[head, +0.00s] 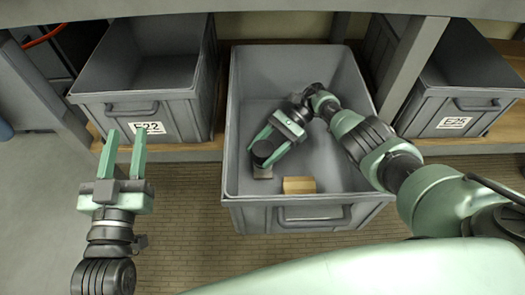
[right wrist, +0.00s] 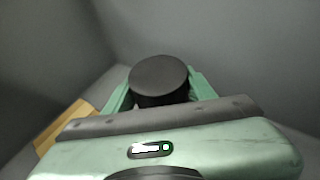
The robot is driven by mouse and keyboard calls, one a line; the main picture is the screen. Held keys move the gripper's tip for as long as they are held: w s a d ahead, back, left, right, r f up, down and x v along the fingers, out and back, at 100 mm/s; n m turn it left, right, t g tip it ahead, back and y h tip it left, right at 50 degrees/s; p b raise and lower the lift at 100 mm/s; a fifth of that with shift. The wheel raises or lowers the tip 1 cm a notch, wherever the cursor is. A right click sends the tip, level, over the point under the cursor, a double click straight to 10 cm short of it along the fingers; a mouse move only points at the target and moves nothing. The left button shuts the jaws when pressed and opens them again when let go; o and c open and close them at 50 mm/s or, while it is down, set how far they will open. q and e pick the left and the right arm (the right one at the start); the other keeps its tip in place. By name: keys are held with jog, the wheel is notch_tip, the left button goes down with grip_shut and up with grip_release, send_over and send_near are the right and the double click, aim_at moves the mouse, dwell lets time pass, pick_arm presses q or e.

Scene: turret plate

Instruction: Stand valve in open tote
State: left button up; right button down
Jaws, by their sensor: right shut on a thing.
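The open tote (head: 258,217) is the grey middle one, pulled out in front of the shelf in the head view. My right gripper (head: 265,150) reaches down inside it, near its left wall. In the right wrist view, its green fingers are shut on a dark round-topped thing, which I take to be the valve (right wrist: 160,75). The valve looks upright there; its lower part is hidden, and I cannot tell whether it touches the tote floor. My left gripper (head: 124,150) is open and empty, outside the tote to the left, fingers pointing away from me.
A wooden block (head: 299,185) lies in the tote near the front wall, right of my right gripper; it also shows in the right wrist view (right wrist: 68,126). Totes marked E22 (head: 135,105) and E25 (head: 455,105) stand on the shelf at either side. Shelf posts flank the middle tote.

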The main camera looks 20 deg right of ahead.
jog(key=c, duration=0.5)
grip_release()
